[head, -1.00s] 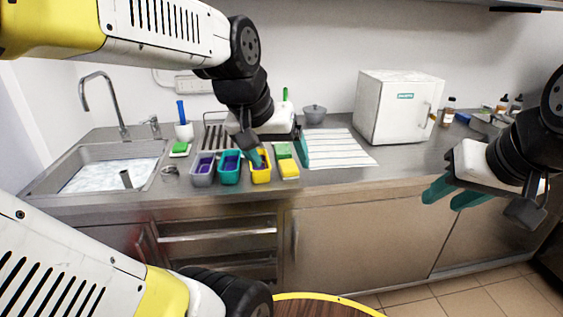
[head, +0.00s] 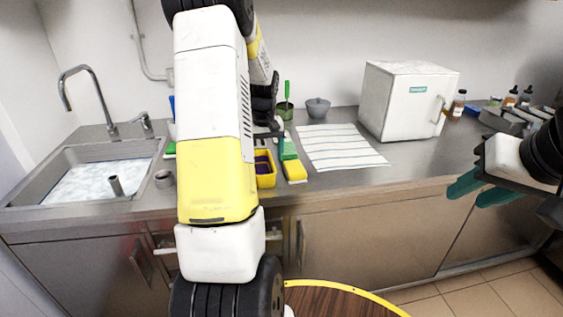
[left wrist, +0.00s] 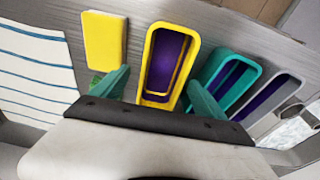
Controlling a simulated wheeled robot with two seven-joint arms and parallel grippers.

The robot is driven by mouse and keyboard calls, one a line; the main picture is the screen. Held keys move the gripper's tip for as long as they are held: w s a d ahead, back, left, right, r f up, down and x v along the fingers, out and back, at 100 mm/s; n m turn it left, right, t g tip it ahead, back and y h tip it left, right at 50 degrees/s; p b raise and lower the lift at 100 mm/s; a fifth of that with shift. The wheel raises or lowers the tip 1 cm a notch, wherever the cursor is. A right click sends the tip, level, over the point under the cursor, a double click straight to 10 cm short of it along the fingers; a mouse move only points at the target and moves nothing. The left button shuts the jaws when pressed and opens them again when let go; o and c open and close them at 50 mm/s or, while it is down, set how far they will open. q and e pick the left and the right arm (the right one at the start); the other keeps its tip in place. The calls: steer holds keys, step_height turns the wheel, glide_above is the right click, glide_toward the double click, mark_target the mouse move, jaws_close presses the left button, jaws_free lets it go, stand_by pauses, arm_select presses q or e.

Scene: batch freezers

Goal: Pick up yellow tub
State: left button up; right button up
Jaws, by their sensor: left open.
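The yellow tub (head: 266,181) stands on the steel counter, partly hidden by my left arm in the head view. In the left wrist view the yellow tub (left wrist: 150,83) is open, with a purple inside. My left gripper (left wrist: 154,92) is open, with one teal finger on each side of the tub's near end. I cannot tell whether the fingers touch it. In the head view the left gripper is mostly hidden behind my arm. My right gripper (head: 478,187) hangs empty in front of the counter at the right, its two teal fingers apart.
A striped cloth (head: 340,147), a white box freezer (head: 405,100) and a sink (head: 95,180) share the counter.

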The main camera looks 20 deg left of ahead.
mark_target(263, 173)
arm_select(q)
steer(key=f, duration=0.3)
steer(key=a+f, duration=0.1)
steer(key=f, duration=0.1)
steer(key=shift+w+f, duration=0.2)
steer(key=shift+f, duration=0.1)
steer(key=c, duration=1.3)
steer(key=shift+r, duration=0.1)
